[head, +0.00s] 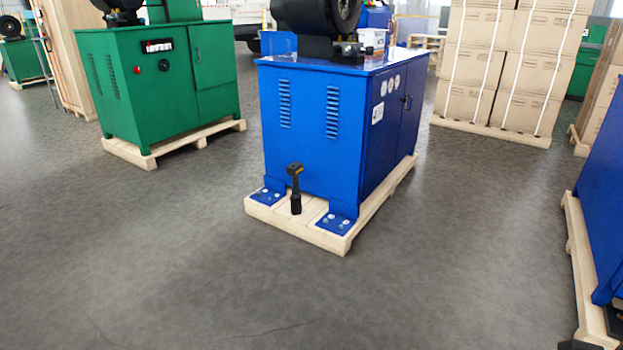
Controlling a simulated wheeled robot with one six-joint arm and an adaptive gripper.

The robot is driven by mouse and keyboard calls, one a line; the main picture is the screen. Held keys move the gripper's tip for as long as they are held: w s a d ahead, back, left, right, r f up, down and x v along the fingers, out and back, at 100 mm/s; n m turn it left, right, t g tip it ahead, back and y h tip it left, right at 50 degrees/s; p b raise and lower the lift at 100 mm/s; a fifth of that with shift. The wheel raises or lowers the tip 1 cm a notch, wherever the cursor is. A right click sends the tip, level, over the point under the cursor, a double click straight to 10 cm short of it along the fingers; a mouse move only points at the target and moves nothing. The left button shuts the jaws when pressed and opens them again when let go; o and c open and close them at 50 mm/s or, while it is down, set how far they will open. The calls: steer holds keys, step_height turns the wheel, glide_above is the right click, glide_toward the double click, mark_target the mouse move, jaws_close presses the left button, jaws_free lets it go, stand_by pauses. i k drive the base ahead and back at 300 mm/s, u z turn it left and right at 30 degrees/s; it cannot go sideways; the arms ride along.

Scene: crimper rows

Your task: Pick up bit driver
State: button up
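A black hand tool with yellow marks, which looks like the bit driver (296,189), stands upright on the front of a wooden pallet (297,232), in front of the blue cabinet's louvred side. It stands between two blue bolted feet, and its wider head is at the top. Nothing covers it in the head view.
A blue crimper cabinet (311,130) stands on that pallet. A green cabinet (150,95) on a pallet is at the left, and strapped cartons (510,70) are at the back right. Another blue machine (605,200) edges the right side. The grey floor (200,270) in front is clear.

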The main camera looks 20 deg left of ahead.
mark_target(295, 169)
steer(key=z, duration=0.15)
steer(key=i, duration=1.75)
steer(key=u, duration=0.7)
steer(key=i, duration=1.1)
steer(key=u, duration=1.5)
steer(key=i, duration=0.65)
steer(key=u, duration=0.55)
